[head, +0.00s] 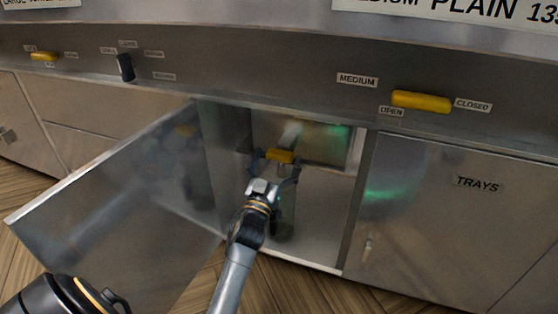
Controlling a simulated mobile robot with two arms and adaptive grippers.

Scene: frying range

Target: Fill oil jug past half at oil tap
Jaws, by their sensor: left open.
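A yellow tap handle (281,155) shows inside an open cupboard below the range front. My left gripper (276,166) is open at this handle, with its fingers spread to either side of it. I cannot tell whether they touch it. Below the handle, a dim greenish-grey shape (286,215) stands behind my gripper; I cannot tell whether it is the tap's pipe or a jug. No oil jug can be made out clearly, and no oil level shows. My right gripper is not in view.
The cupboard's metal door (120,215) stands wide open to the left. A closed door marked TRAYS (450,215) is to the right. Above are a yellow lever (421,101) between OPEN and CLOSED labels, a black knob (125,67) and another yellow lever (44,56).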

